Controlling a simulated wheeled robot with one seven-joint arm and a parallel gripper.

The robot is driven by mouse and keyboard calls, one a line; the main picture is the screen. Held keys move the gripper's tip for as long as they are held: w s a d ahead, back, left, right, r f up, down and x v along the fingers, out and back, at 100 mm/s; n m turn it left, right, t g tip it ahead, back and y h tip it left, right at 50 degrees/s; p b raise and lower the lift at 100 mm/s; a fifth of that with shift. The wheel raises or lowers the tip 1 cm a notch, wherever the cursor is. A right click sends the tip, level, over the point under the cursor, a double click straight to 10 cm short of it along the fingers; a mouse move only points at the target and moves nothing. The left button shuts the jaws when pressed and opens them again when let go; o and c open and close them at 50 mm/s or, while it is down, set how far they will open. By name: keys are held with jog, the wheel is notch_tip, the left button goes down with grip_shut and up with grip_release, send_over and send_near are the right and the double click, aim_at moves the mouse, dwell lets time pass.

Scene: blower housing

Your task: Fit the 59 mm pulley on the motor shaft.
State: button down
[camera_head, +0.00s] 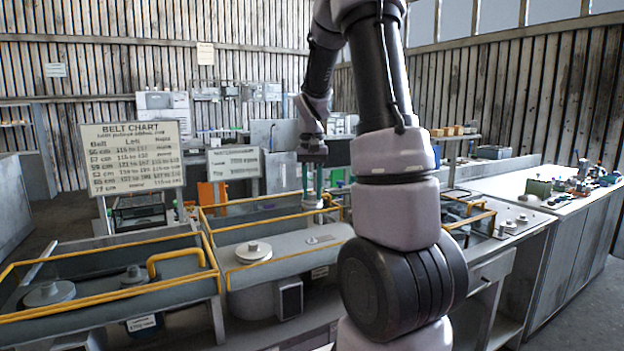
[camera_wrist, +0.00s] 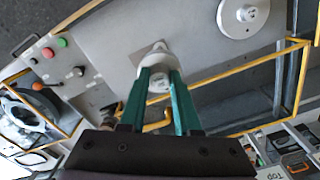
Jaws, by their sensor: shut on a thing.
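My gripper (camera_head: 312,190) reaches down over the back right of the middle blower housing (camera_head: 300,262). In the wrist view its two green fingers (camera_wrist: 160,88) are shut on a small pale grey round part, which I take to be the pulley (camera_wrist: 158,80). It also shows at the fingertips in the head view (camera_head: 312,204). Just beyond it, a light pointed piece (camera_wrist: 160,47) stands by a squarish opening in the housing top; it may be the motor shaft. I cannot tell whether the pulley touches it. The fingers hide part of the pulley.
A larger pulley (camera_head: 254,251) sits on the same housing, also in the wrist view (camera_wrist: 243,14). Yellow guard rails (camera_head: 262,225) edge the housing. A belt chart board (camera_head: 132,157) stands behind the left housing. A bench (camera_head: 545,200) with small items is at right.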

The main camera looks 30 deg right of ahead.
jog(key=shift+f, duration=4.2)
jog(key=shift+f, duration=0.85)
jog(key=shift+f, duration=0.3)
jog(key=c, duration=0.5)
grip_release()
jog(key=shift+c, duration=0.2)
jog(key=shift+r, duration=3.75)
